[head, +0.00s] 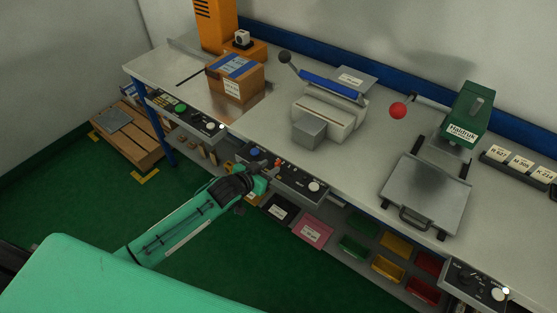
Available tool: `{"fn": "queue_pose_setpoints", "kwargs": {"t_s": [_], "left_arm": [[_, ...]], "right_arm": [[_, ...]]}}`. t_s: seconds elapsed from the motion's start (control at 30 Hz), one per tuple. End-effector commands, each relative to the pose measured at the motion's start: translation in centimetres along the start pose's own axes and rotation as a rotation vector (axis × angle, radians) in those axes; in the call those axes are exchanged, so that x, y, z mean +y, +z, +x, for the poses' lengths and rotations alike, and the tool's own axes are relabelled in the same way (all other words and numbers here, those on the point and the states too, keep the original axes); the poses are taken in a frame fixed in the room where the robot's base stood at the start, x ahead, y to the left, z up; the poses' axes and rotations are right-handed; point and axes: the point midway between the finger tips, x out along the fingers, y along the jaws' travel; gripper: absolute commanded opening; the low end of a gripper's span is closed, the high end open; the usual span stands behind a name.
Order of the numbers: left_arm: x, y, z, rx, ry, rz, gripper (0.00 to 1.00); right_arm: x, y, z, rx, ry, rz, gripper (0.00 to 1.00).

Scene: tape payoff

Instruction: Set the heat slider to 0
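My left arm reaches in from the lower left, and its gripper (270,170) is at the front control panel (298,182) below the table edge. This panel has a blue button (254,152), a small red part (278,163) right by my fingertips and a pale round knob (314,186). The red part may be the heat slider's handle, but the panel's labels are too small to read. I cannot tell whether the gripper touches it, or whether the fingers are open or shut. The slider's scale and setting cannot be made out. My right gripper is not in view.
Other panels sit at the left (195,118) and lower right (475,284). On the table are a taped carton (236,88), a grey-white machine with a blue bar (330,105) and a green press (464,115). Coloured bins (388,267) hang below the front edge.

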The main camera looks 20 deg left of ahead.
Motion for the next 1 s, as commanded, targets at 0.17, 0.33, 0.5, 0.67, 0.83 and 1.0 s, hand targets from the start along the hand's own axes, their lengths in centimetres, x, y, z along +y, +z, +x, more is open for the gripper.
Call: {"fn": "queue_pose_setpoints", "kwargs": {"t_s": [0.17, 0.33, 0.5, 0.67, 0.83, 1.0], "left_arm": [[0.0, -0.2, 3.0, 0.000, -0.001, 0.000, 0.33], [0.0, -0.1, 5.0, -0.001, -0.001, 0.001, 0.33], [0.0, 0.0, 5.9, 0.000, 0.000, 0.000, 0.33], [0.0, 0.0, 6.1, 0.000, 0.000, 0.001, 0.33], [0.0, 0.0, 6.1, 0.000, 0.000, 0.001, 0.31], [0.0, 0.0, 6.1, 0.000, 0.000, 0.000, 0.00]], "right_arm": [[0.6, -0.1, -0.7, 0.000, 0.006, -0.001, 0.36], [0.7, -0.1, -0.9, 0.001, 0.007, 0.000, 0.36], [0.7, -0.2, -1.0, 0.002, 0.007, 0.000, 0.36], [0.7, -0.2, -1.0, 0.002, 0.007, 0.001, 0.36], [0.5, -0.3, -1.0, 0.003, 0.005, 0.001, 0.36], [0.1, -0.4, -1.0, 0.003, 0.002, 0.003, 0.36]]}}
